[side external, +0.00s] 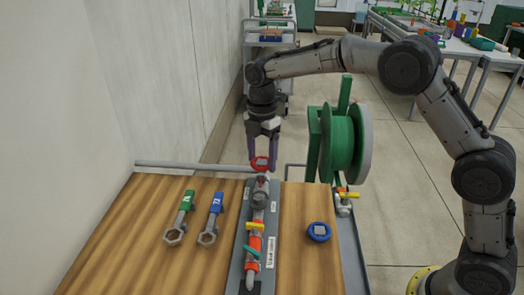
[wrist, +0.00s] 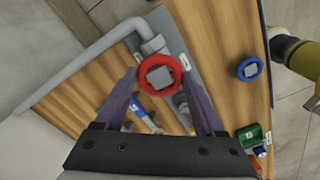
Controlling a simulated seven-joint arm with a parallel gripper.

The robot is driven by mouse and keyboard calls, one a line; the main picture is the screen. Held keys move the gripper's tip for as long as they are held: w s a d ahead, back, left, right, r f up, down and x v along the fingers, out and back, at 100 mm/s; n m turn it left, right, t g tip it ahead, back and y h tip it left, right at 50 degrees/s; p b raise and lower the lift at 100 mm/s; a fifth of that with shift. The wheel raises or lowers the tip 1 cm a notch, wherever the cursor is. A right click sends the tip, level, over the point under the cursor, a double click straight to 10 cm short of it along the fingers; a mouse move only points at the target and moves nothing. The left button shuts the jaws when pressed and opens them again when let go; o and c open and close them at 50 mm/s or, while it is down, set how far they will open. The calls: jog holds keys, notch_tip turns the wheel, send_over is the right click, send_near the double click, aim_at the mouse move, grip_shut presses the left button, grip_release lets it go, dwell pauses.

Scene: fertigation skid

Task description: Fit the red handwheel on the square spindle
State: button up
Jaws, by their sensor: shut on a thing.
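The red handwheel (side external: 261,164) is between the fingertips of my gripper (side external: 262,158), over the far end of the pipe line on the grey plate. In the wrist view the red handwheel (wrist: 175,90) is a red ring with a grey square centre, and my gripper (wrist: 160,74) has a finger on each side of it. My gripper is shut on it, pointing down. The square spindle cannot be made out; the wheel and fingers cover that spot. I cannot tell whether the wheel touches the pipe fitting below it.
A blue handwheel (side external: 318,232) lies right of the grey plate (side external: 238,262). A green-tagged wrench (side external: 180,218) and a blue-tagged wrench (side external: 211,218) lie left. A green hose reel (side external: 340,143) stands right of my gripper.

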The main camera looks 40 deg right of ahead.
jog(key=shift+f, duration=0.3)
jog(key=shift+f, duration=1.05)
dwell(1.4)
jog(key=o, duration=1.3)
